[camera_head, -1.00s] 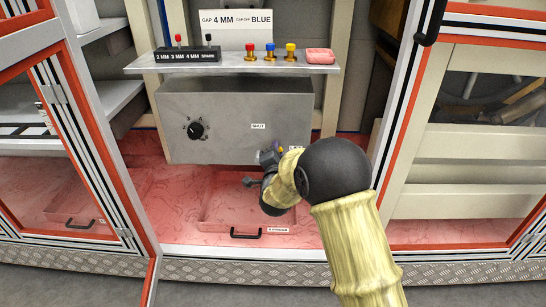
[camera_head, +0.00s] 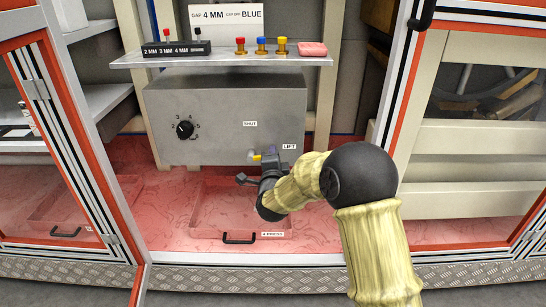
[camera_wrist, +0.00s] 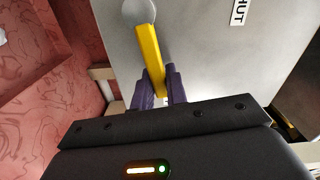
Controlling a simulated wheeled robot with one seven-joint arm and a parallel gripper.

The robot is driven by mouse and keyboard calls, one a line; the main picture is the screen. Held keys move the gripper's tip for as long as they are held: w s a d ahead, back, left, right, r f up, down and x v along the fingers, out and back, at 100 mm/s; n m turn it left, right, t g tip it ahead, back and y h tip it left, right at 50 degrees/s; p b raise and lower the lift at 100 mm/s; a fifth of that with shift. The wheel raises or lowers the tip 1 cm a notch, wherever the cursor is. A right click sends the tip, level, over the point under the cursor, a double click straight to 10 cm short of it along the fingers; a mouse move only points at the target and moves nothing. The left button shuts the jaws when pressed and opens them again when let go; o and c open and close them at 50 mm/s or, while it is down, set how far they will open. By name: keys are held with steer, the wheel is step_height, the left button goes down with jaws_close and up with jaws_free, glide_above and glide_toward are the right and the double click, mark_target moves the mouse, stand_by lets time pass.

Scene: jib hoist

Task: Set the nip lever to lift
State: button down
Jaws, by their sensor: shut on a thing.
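The nip lever, a yellow bar (camera_wrist: 149,60), extends from a round grey hub on the grey box (camera_head: 225,100); its yellow part also shows low on the box front (camera_head: 257,156). My gripper (camera_wrist: 159,86) is shut on the lever's end, one purple finger on each side in the wrist view. In the head view my gripper (camera_head: 269,156) is at the box's lower edge, just below and left of the LIFT label (camera_head: 289,146). The SHUT label (camera_head: 250,124) sits above the lever. My fingers partly hide the lever's end.
A black dial (camera_head: 184,129) is left on the box front. A shelf (camera_head: 220,61) above holds a black gap-selector block (camera_head: 177,48), several coloured knobs and a pink block (camera_head: 312,49). A red tray (camera_head: 240,220) with a black handle lies below. Open cabinet doors flank both sides.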

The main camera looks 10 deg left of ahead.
steer(key=c, duration=1.4)
jaws_free()
steer(key=shift+s, duration=0.1)
steer(key=p+v, duration=0.3)
steer(key=v, duration=1.4)
steer(key=shift+s+p, duration=0.15)
steer(key=shift+p, duration=0.2)
steer(key=shift+f, duration=0.1)
